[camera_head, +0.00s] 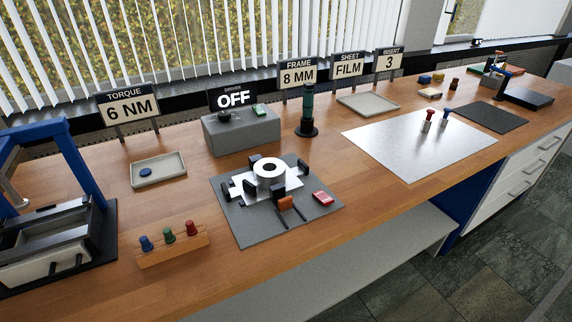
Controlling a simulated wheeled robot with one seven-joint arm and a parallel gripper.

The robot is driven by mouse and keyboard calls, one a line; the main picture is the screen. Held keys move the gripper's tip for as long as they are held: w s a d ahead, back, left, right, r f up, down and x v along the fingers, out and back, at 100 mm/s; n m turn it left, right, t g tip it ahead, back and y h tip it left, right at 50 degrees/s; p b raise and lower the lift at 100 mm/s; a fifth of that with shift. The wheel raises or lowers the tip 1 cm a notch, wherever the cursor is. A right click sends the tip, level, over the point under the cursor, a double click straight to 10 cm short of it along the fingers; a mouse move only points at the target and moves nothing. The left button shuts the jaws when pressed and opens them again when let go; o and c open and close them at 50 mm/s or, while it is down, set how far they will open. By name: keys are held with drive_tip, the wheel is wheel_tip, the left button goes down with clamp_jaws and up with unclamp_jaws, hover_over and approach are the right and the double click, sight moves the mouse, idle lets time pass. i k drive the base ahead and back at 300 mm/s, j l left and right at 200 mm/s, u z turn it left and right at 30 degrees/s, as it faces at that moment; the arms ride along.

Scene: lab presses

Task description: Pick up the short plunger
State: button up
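Two small upright pieces that could be plungers stand on the pale sheet (395,150) at the right: a red-topped piece (428,118) and a blue-topped piece (446,115). They stand close together, and I cannot tell which is shorter. A wooden rack (175,253) at the front left holds a blue, a green and a red knobbed piece in a row. No label marks a short plunger. My gripper is not in view.
A blue-framed press (83,160) stands at the left. A grey mat (255,232) carries a fixture with a white ring (269,172). Behind are a driver box (240,131) reading OFF, a dark green upright tool (307,108) and trays. Bare wood lies between mat and sheet.

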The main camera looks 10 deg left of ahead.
sight(443, 120)
drive_tip(key=i+l+u, duration=0.1)
drive_tip(key=i+l, duration=0.15)
drive_tip(key=i, duration=0.2)
drive_tip(key=i+l+u, duration=0.15)
drive_tip(key=i+l, duration=0.15)
drive_tip(key=i, duration=0.15)
